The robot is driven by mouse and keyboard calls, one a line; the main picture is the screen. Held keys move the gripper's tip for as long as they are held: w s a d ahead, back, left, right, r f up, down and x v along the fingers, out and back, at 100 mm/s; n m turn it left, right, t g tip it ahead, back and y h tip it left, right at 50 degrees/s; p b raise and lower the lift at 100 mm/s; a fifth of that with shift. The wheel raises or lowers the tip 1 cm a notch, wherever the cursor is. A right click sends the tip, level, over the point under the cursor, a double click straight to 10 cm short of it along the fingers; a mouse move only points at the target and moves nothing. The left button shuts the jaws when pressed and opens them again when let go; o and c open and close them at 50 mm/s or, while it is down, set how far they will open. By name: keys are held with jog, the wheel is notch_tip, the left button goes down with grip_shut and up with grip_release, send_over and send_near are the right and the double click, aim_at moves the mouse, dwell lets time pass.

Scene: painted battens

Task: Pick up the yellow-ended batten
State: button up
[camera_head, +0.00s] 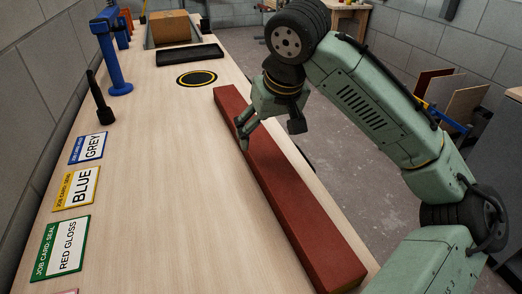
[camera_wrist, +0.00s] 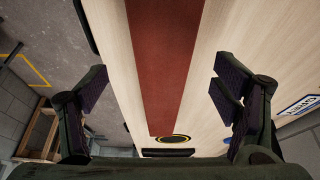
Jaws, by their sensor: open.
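A long red-brown batten (camera_head: 275,178) lies lengthwise along the right side of the wooden bench. My gripper (camera_head: 270,131) is open and empty over the far half of the batten, one finger on each side in the picture. Its fingers also show apart in the wrist view (camera_wrist: 159,92). I cannot tell how far the fingertips are above the bench.
On the bench (camera_head: 160,200), a black disc with a yellow ring (camera_head: 197,78) lies beyond the batten, before a black tray (camera_head: 190,55) and a cardboard box (camera_head: 170,27). A blue clamp-like stand (camera_head: 113,55) and job cards (camera_head: 76,187) line the left. The bench middle is clear.

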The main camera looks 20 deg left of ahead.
aim_at(261, 145)
jog(key=shift+a+p+x, duration=0.15)
jog(key=shift+p+x, duration=0.15)
jog(key=shift+x, duration=1.05)
jog(key=shift+a+p+x, duration=0.1)
jog(key=shift+p+x, duration=0.15)
jog(key=shift+x, duration=1.1)
jog(key=shift+c, duration=0.4)
jog(key=shift+r, duration=0.1)
grip_shut()
